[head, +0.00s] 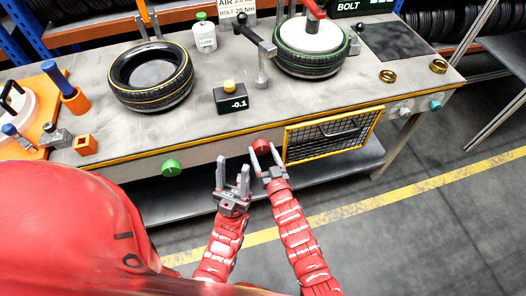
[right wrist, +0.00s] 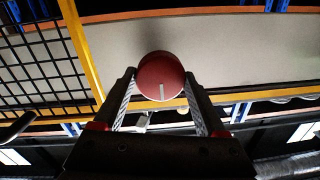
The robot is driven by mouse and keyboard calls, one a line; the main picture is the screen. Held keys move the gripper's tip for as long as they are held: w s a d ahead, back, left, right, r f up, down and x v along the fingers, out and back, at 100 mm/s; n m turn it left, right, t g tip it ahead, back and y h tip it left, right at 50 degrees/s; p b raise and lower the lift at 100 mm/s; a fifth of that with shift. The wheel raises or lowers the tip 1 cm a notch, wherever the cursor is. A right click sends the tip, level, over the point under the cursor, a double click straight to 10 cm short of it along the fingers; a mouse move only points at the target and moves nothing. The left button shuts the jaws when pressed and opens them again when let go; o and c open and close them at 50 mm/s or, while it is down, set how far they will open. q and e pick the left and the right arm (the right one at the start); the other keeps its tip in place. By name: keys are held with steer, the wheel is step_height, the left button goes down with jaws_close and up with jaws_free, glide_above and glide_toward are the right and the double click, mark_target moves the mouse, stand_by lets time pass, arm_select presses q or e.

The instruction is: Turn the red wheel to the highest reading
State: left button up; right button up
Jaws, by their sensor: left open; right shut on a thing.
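The red wheel (head: 261,146) is a round knob on the front panel of the bench, just left of the yellow-framed mesh. In the right wrist view the red wheel (right wrist: 161,76) fills the space between the fingers, its pale mark pointing down in that picture. My right gripper (head: 266,158) is shut on the red wheel, one finger on each side; its fingers also show in the right wrist view (right wrist: 165,100). My left gripper (head: 233,175) is open and empty, left of the right one and below the panel edge. A black display box (head: 230,99) reads -0.1.
A green knob (head: 171,168) sits left on the front panel. A yellow-framed mesh basket (head: 333,135) is close to the right of the red wheel. Tyres (head: 151,76) and a white bottle (head: 204,36) stand on the bench top (head: 330,95). A lower shelf (head: 190,207) runs beneath.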

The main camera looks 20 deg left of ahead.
steer(key=c, duration=0.4)
steer(key=shift+f+n+b, duration=0.1)
steer(key=shift+n+b, duration=0.2)
steer(key=shift+b, duration=0.05)
steer(key=shift+n+b, duration=0.35)
steer(key=shift+n, duration=0.25)
steer(key=o, duration=1.3)
steer(key=shift+o, duration=0.2)
steer(key=shift+s+d, duration=0.1)
